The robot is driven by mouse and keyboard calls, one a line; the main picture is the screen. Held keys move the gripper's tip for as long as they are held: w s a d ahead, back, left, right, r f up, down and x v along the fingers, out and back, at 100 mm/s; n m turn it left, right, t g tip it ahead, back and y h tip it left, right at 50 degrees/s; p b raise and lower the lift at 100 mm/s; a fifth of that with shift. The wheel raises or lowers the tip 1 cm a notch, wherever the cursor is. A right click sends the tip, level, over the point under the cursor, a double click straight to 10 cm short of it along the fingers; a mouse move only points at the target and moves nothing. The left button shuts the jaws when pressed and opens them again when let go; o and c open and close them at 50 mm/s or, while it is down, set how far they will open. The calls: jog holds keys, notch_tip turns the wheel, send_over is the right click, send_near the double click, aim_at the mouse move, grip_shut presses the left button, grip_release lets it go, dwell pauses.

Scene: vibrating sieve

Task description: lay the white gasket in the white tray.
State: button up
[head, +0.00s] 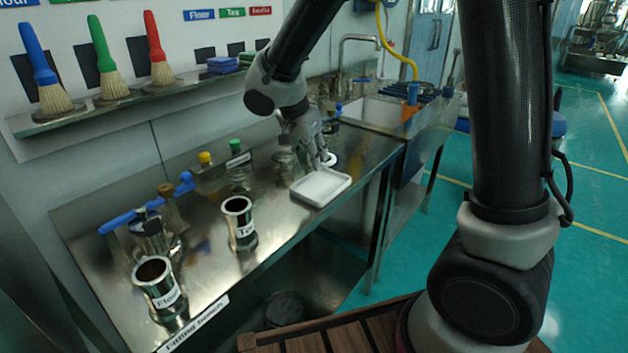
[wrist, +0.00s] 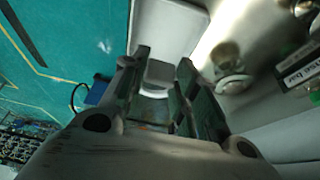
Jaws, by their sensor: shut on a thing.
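The white tray (head: 322,203) is an empty, shallow rectangular dish on the steel bench, close to its front edge. My gripper (head: 322,160) is just beyond the tray's far side in the head view. It is shut on the white gasket (head: 332,159), which shows as a small pale ring at the fingertips. In the wrist view, a pale, rounded piece of the gasket (wrist: 158,73) sits between the two fingers, with the tray (wrist: 168,22) beyond it. The fingers hide part of the gasket. I cannot tell its exact height above the bench.
Two labelled steel cups (head: 239,226) (head: 158,287) stand on the bench to the left. Jars with yellow and green caps (head: 206,160) stand behind the tray. A blue-handled tool (head: 140,212) lies at the left. A sink (head: 366,111) is beyond the gripper.

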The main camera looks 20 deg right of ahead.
notch_tip(320, 180, down, 8)
dwell(0.4)
jog(key=shift+f, duration=0.15)
jog(key=o, duration=0.8)
